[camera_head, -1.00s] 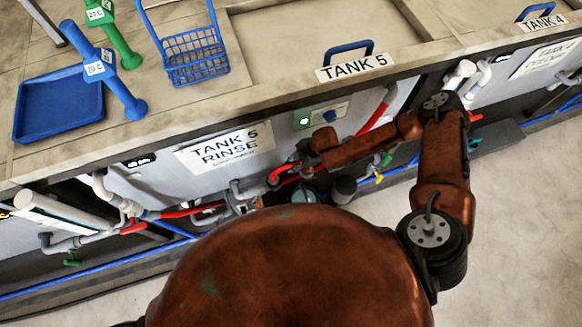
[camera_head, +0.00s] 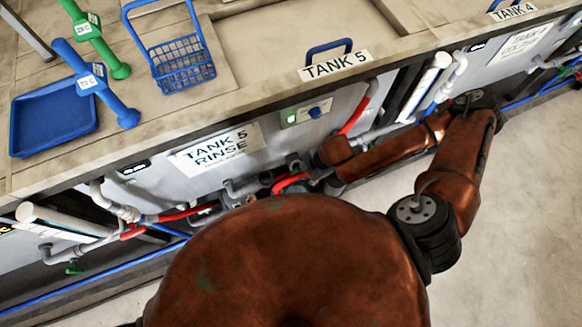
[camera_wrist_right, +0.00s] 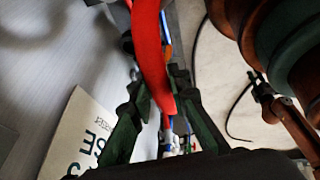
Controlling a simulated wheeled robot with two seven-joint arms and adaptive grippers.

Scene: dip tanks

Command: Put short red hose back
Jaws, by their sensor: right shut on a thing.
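The short red hose (camera_head: 290,182) is a curved piece low on the front of Tank 5, among grey pipe fittings, in the head view. In the right wrist view the red hose (camera_wrist_right: 151,50) runs between the two dark fingers of my right gripper (camera_wrist_right: 153,75), which is shut on it. In the head view my right gripper (camera_head: 313,172) is at the right end of this hose, partly hidden by my wrist. Whether the hose ends sit on fittings cannot be told. My left gripper is not in view.
Another red hose (camera_head: 190,212) runs along the pipes at left. The Tank 5 Rinse sign (camera_head: 217,148) is just above the pipes. The floor (camera_head: 530,210) at right is clear.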

